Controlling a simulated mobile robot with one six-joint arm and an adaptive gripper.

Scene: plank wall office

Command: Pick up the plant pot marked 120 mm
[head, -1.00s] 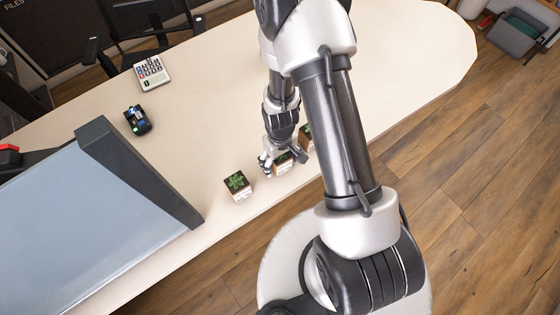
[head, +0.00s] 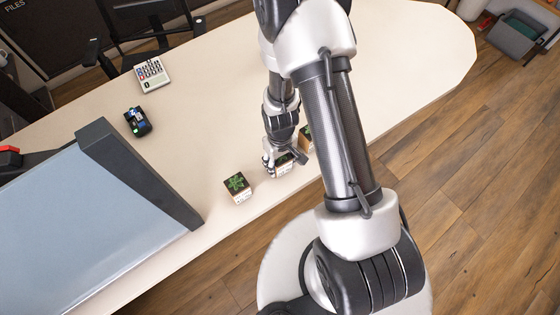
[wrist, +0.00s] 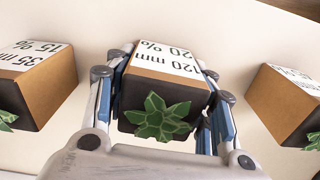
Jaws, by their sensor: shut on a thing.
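The plant pot marked 120 mm (wrist: 168,78) is a tan and dark box-shaped pot with a white label reading "120 mm" and "20 %" and a green succulent. It is between the fingers of my gripper (wrist: 160,112) in the wrist view, with blue pads on both sides. My gripper is shut on it. In the head view the pot (head: 284,169) stands at the table's near edge, partly hidden by my gripper (head: 281,160). I cannot tell whether it is off the table.
A pot marked 35 mm, 15 % (wrist: 40,85) is at left in the wrist view. Another pot (wrist: 290,100) is at right, its label partly cut off. The white table (head: 200,130) also holds a calculator (head: 151,75), a small dark device (head: 138,121) and a large grey-blue panel (head: 90,220).

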